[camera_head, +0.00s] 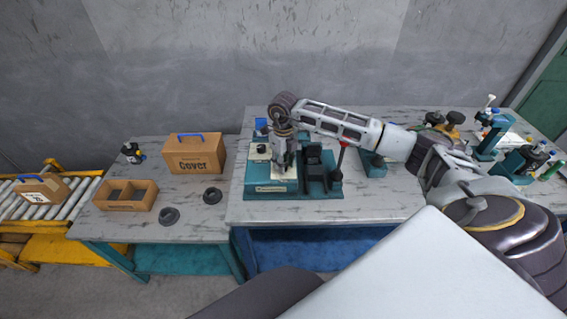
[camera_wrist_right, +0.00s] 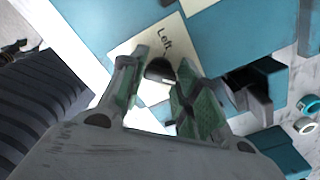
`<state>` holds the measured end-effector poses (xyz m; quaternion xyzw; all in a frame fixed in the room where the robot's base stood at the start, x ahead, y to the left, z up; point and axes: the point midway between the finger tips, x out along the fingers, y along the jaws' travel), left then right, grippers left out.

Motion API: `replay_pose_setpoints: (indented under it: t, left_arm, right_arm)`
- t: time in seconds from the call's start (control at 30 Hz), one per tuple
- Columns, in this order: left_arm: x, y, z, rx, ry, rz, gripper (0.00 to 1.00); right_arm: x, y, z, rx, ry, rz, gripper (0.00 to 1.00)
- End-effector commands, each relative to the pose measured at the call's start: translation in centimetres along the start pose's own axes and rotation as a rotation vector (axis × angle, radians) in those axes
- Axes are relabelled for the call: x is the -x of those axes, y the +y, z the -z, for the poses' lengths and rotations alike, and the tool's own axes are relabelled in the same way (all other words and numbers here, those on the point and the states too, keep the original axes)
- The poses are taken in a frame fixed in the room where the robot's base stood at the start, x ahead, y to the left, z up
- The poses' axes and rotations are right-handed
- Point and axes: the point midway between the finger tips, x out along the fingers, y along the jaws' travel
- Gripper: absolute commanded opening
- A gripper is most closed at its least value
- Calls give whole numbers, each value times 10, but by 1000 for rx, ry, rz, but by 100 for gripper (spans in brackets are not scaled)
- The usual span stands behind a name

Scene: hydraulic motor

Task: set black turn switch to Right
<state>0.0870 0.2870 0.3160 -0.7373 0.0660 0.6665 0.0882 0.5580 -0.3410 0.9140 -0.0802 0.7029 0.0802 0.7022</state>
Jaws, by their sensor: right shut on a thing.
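The black turn switch (camera_wrist_right: 160,70) sits on a white plate (camera_wrist_right: 125,48) in the right wrist view. The word "Left" is printed on the plate just beyond it. My right gripper (camera_wrist_right: 164,62) has a finger on each side of the switch and is shut on it. In the head view my right gripper (camera_head: 283,163) points down onto the teal machine (camera_head: 257,188) on the marble-topped table. The switch is hidden there behind the gripper. A "Right" label cannot be seen. My left gripper is not in view.
A lever with a red knob (camera_head: 344,144) stands at the machine's right, below my forearm. Other teal equipment (camera_head: 490,134) stands far right.

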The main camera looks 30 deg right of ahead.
Motion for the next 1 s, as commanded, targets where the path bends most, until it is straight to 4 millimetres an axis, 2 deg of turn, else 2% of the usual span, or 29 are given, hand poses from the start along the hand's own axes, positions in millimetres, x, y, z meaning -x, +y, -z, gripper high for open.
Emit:
replay_pose_setpoints:
  t: [0.4,0.43,0.57,1.0]
  left_arm:
    - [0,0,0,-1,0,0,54]
    - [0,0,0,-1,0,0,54]
    - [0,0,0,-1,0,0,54]
    - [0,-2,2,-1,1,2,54]
  right_arm:
    - [2,-1,-1,-10,-4,1,8]
    - [2,-1,-1,-10,-4,1,36]
    - [2,-1,-1,-9,-3,1,53]
    - [3,0,0,-7,-2,0,54]
